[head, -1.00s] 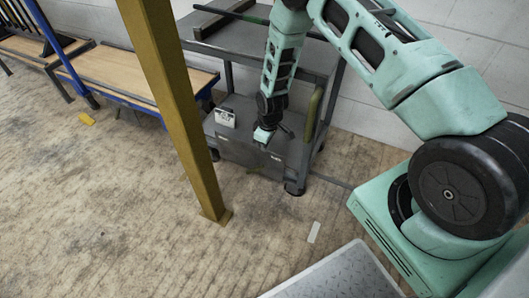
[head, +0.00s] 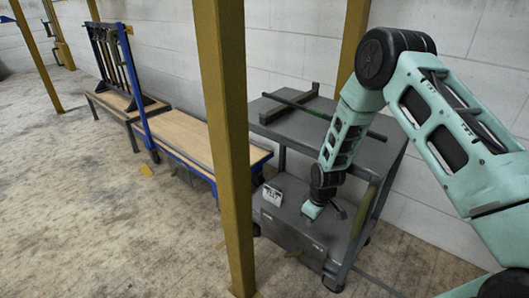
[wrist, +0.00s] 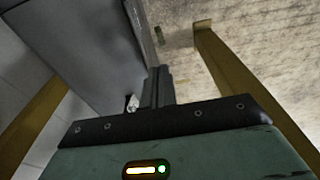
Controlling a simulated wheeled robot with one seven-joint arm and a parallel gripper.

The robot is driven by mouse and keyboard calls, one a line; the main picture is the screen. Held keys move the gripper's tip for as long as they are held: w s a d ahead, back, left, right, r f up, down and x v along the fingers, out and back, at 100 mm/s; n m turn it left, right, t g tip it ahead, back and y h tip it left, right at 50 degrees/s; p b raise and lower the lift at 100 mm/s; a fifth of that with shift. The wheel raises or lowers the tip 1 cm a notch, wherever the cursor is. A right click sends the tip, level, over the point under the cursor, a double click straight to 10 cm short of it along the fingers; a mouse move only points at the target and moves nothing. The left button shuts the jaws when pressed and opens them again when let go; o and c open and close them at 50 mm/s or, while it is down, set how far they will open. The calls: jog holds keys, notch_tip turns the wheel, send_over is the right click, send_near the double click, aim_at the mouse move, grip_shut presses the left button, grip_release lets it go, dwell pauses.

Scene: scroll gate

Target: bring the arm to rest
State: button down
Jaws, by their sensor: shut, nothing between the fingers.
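My teal arm comes in from the right edge of the head view, rises to a dark elbow joint and hangs down in front of the grey cart (head: 385,150). My gripper (head: 338,211) is at its lower end, beside the cart's lower level and above a dark grey box (head: 292,233). Whether it touches the box or the cart cannot be told. In the wrist view the two dark fingers (wrist: 157,88) are together, with nothing seen between them. The small white sign (head: 272,195) stands on the lower level, left of my gripper.
A yellow post (head: 226,130) stands left of the cart, close to the camera; another (head: 354,35) is behind the cart. Dark bars (head: 292,103) lie on the cart's top. A blue-framed platform trolley (head: 190,138) stands to the left. The floor at left is mostly open.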

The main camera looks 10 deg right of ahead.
jog(key=s+a+r+y, duration=0.1)
jog(key=s+a+r, duration=0.5)
jog(key=r, duration=0.4)
jog(key=s+a+r, duration=0.3)
jog(key=a+r, duration=0.5)
jog(key=r, duration=0.2)
jog(key=s+a+r, duration=0.1)
jog(key=s+r, duration=0.3)
jog(key=s, duration=0.3)
jog(key=s+r+g+h, duration=0.1)
jog(key=s+r, duration=0.3)
jog(key=s, duration=0.4)
jog(key=s+a+r, duration=0.1)
jog(key=s+r, duration=0.3)
jog(key=s, duration=0.3)
notch_tip(320, 180, up, 25)
jog(key=p, duration=2.5)
jog(key=shift+d+f, duration=0.15)
jog(key=shift+d, duration=0.05)
jog(key=shift+w, duration=0.1)
